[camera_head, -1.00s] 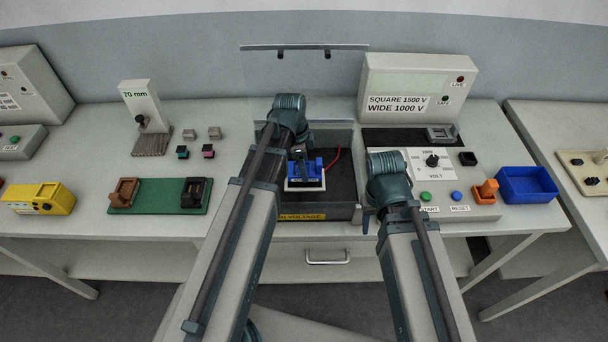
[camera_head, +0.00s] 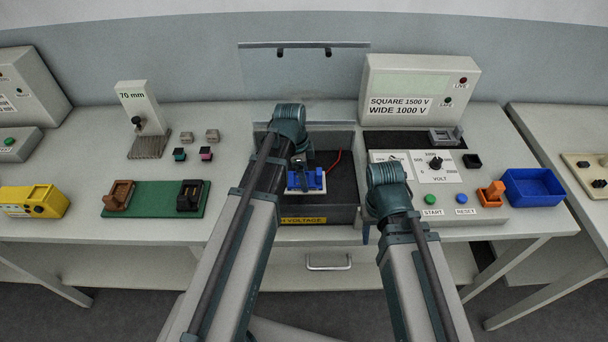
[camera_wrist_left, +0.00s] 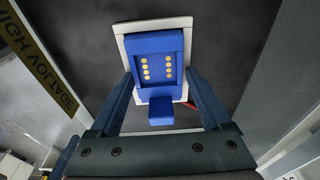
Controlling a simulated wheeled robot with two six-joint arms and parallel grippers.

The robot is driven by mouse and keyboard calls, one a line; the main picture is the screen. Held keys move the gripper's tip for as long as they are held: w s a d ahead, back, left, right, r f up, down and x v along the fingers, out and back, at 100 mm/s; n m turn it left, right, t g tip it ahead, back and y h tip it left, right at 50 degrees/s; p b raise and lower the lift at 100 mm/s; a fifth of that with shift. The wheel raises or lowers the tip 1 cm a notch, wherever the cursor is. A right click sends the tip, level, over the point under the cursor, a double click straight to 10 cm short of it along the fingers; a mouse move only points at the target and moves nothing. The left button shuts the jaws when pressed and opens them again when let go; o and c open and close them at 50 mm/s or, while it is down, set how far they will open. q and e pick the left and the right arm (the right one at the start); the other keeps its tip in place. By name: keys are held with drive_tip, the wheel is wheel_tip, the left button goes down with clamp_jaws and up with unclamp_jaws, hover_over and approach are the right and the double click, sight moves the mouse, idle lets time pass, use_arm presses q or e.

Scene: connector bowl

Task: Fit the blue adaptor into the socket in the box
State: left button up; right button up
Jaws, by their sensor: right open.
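The blue adaptor (camera_head: 306,180) is on a white base plate in the open dark box (camera_head: 345,199). The left wrist view shows it from above as a blue block (camera_wrist_left: 157,62) with two rows of gold contacts on the white plate (camera_wrist_left: 124,24). I cannot tell how it is seated; a separate socket does not show. My left gripper (camera_head: 300,165) is over it, with its fingers (camera_wrist_left: 160,80) apart, one on each side of the block. Whether they touch it is unclear. My right gripper (camera_head: 367,232) is open at the box's front right corner, mostly hidden by its wrist.
A raised clear lid (camera_head: 305,85) stands behind the box, and a red wire (camera_head: 335,160) lies inside. A voltage panel (camera_head: 435,165) and a blue bin (camera_head: 533,187) stand to the right. A green board (camera_head: 153,200) with brown and black holders lies left.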

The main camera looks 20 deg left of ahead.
use_arm(q)
drive_tip(key=shift+s+d, duration=0.1)
drive_tip(key=shift+s, duration=0.2)
wheel_tip(320, 180, up, 12)
drive_tip(key=a+p, duration=0.2)
drive_tip(key=p, duration=1)
drive_tip(key=s+d+n+y, duration=0.3)
drive_tip(key=s+d+n, duration=0.8)
drive_tip(key=s, duration=0.3)
drive_tip(key=shift+d+g, duration=0.4)
drive_tip(key=shift+d, duration=0.4)
drive_tip(key=shift+f, duration=0.1)
drive_tip(key=shift+f+b, duration=0.75)
drive_tip(key=shift+f, duration=0.05)
